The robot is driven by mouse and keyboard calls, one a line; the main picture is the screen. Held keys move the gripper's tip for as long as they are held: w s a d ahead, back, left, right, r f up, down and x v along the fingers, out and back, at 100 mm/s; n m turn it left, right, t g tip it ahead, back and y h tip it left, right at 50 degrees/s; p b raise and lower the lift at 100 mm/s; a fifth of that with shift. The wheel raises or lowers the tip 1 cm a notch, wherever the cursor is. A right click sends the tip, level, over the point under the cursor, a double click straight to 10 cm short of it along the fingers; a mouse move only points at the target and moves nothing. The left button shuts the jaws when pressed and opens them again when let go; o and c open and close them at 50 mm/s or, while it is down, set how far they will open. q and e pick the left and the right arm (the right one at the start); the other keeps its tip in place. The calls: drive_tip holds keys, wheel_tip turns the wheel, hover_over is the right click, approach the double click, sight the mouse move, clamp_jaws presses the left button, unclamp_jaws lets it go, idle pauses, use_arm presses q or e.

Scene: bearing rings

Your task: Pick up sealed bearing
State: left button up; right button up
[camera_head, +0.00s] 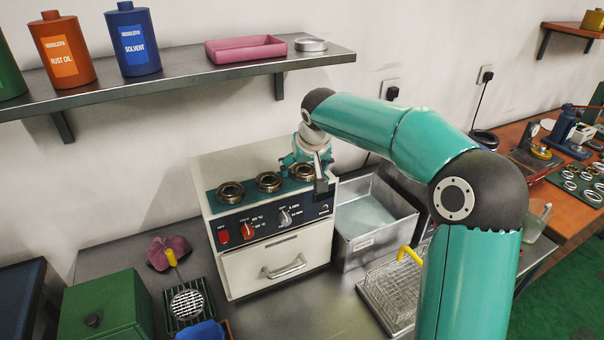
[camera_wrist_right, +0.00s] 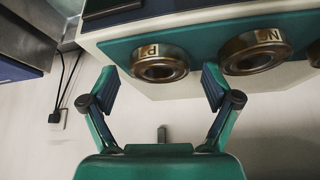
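Three brass-coloured bearing rings with dark centres sit in a row on the teal top of a white heater box: left (camera_head: 230,191), middle (camera_head: 268,182) and right (camera_head: 302,172). I cannot tell which is the sealed bearing. My right gripper (camera_head: 318,165) is at the right end of the row, partly hidden by its own wrist. In the right wrist view the gripper (camera_wrist_right: 160,88) is open and empty. A ring marked P (camera_wrist_right: 160,63) shows between and beyond its fingertips. A ring marked N (camera_wrist_right: 254,53) is to its right. My left gripper is not in view.
A steel tub (camera_head: 372,225) stands right of the heater, with a wire basket (camera_head: 392,292) in front. A green box (camera_head: 105,307) is at the front left. A wall shelf (camera_head: 190,84) with bottles and a pink tray (camera_head: 245,48) hangs above.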

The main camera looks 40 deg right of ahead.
drive_tip(key=c, duration=0.8)
drive_tip(key=shift+c, duration=0.9)
drive_tip(key=shift+r, duration=0.2)
